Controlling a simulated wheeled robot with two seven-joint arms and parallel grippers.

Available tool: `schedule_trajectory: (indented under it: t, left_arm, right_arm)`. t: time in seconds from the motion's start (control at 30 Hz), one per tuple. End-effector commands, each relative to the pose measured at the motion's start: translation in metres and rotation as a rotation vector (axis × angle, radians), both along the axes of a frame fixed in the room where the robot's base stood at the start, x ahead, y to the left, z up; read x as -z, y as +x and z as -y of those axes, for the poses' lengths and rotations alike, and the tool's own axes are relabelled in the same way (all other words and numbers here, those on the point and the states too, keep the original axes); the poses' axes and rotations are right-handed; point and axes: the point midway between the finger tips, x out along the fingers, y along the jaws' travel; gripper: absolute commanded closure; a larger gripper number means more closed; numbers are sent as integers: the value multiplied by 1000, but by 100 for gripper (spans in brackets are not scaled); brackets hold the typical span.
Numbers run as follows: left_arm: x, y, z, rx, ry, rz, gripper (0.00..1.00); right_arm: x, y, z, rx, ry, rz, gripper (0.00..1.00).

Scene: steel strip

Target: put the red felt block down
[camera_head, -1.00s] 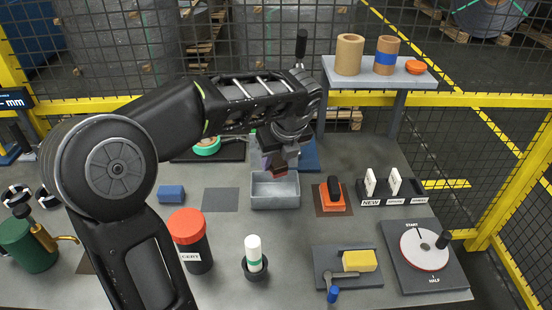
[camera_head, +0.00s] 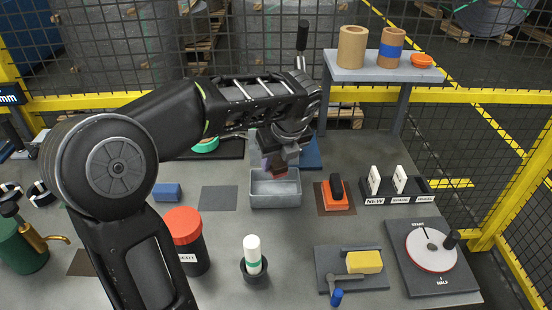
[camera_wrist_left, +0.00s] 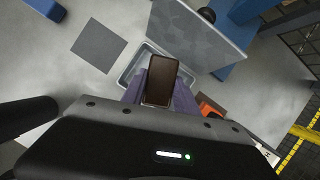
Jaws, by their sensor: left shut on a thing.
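The red felt block (camera_head: 281,172) is between the fingers of my left gripper (camera_head: 276,165), over the back part of a grey open tray (camera_head: 275,202). In the left wrist view the block (camera_wrist_left: 161,80) looks dark brown, with the purple-grey fingers on both sides of it. The tray's rim (camera_wrist_left: 132,66) shows behind it there. My left gripper is shut on the block. I cannot tell whether the block touches the tray's floor. My right gripper is not in view.
A blue block (camera_head: 167,192) and a dark square mat (camera_head: 218,198) lie left of the tray. An orange block with a black handle (camera_head: 337,193) sits to its right. A red-lidded canister (camera_head: 184,240) and a white-green marker (camera_head: 253,255) stand in front. A raised shelf (camera_head: 385,70) is behind.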

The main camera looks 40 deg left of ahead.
Motion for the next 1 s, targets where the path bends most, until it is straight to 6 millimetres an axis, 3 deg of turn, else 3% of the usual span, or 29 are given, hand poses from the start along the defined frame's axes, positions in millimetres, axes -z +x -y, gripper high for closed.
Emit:
schedule_trajectory:
  t: [0.7, 1.0]
  left_arm:
    - [68, 0, 0, 1, 0, -2, 100]
    - [80, 0, 0, 0, 0, 0, 100]
  right_arm:
    - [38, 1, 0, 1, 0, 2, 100]
    - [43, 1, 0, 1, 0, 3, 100]
